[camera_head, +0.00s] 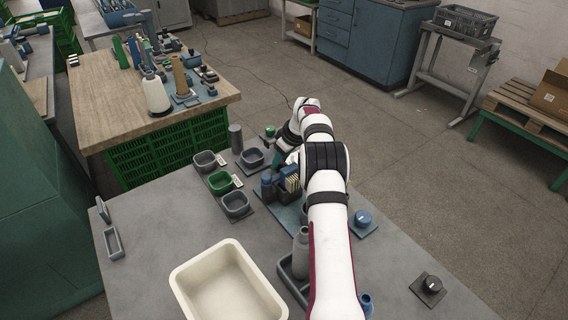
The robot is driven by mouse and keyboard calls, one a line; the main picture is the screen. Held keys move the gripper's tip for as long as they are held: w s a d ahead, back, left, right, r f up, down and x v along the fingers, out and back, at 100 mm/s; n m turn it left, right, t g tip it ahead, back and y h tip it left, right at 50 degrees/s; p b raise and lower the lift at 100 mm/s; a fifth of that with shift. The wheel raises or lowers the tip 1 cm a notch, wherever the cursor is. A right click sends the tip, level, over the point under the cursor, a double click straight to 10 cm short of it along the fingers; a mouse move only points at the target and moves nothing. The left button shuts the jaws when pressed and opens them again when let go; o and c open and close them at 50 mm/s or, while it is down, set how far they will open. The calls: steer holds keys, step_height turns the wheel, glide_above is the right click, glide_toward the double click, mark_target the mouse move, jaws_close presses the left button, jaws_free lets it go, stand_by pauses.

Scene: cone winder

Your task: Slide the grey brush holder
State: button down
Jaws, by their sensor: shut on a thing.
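A dark grey brush holder (289,208) stands on the blue-grey mat (287,222) at the middle of the grey table, left of my arm. Blue and cream upright pieces stick up out of it. My gripper (289,160) is at the far side of the holder, low and pointing down, partly hidden by my own white arm. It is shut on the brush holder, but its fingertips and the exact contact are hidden.
Small grey bins (236,204) and a green-lined bin (221,182) stand left of the holder. A cream tray (228,285) lies in front. A grey bottle (301,253) stands nearer, and a blue knob (362,218) sits right of my arm.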

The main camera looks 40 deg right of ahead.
steer(key=shift+w+r, duration=0.15)
steer(key=shift+c, duration=2.3)
jaws_free()
steer(key=v, duration=1.5)
steer(key=shift+s+r, duration=0.25)
steer(key=shift+s, duration=0.05)
